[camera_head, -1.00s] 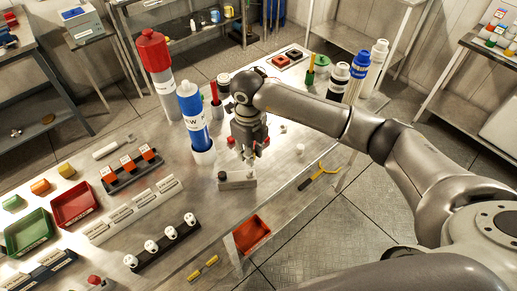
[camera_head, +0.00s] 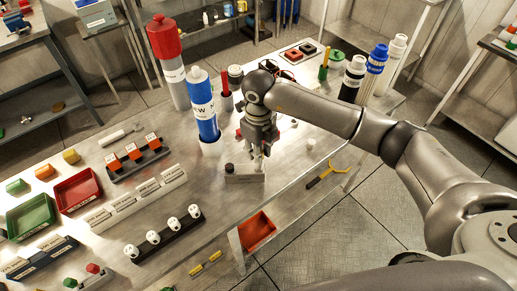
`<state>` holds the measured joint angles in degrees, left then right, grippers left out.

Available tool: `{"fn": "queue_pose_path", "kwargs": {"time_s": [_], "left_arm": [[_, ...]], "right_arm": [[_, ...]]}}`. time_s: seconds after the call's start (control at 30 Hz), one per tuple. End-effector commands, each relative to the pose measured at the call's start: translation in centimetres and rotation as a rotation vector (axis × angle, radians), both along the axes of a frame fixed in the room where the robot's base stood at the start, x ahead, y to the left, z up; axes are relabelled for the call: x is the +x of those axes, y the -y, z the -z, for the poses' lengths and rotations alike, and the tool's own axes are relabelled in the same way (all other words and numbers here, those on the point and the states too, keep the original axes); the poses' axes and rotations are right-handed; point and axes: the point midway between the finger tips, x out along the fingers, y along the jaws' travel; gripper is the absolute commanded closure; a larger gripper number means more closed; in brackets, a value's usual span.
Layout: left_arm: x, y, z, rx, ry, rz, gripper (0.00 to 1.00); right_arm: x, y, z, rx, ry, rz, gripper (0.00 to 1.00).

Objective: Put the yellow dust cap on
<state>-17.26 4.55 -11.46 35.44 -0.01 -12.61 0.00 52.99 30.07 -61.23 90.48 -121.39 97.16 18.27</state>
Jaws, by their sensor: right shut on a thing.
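My right gripper (camera_head: 259,156) points down over the right end of a small grey block (camera_head: 243,178) near the front edge of the bench. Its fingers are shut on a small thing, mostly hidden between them. I cannot make out its colour or shape, nor whether it touches the block. A dark round knob (camera_head: 230,168) stands at the left end of the block. I cannot pick out a yellow dust cap for certain. My left gripper is not in view.
A blue bottle (camera_head: 205,118) and a red-topped cylinder (camera_head: 170,62) stand behind and left of the gripper. A yellow-handled tool (camera_head: 328,178) lies to the right. Racks and trays fill the left.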

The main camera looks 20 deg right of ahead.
Motion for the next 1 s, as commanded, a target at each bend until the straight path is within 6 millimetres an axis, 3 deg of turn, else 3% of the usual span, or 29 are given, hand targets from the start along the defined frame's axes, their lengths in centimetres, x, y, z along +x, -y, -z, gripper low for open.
{"fn": "queue_pose_path", "kwargs": {"time_s": [0.03,0.23,1.0], "left_arm": [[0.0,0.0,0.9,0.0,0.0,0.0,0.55],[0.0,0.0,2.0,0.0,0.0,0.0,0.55],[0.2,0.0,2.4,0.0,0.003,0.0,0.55]], "right_arm": [[0.0,0.0,1.0,0.0,0.0,0.001,0.85],[0.0,0.0,2.3,-0.001,0.001,0.0,0.85],[0.0,0.0,2.5,-0.001,0.001,0.0,0.85]]}}
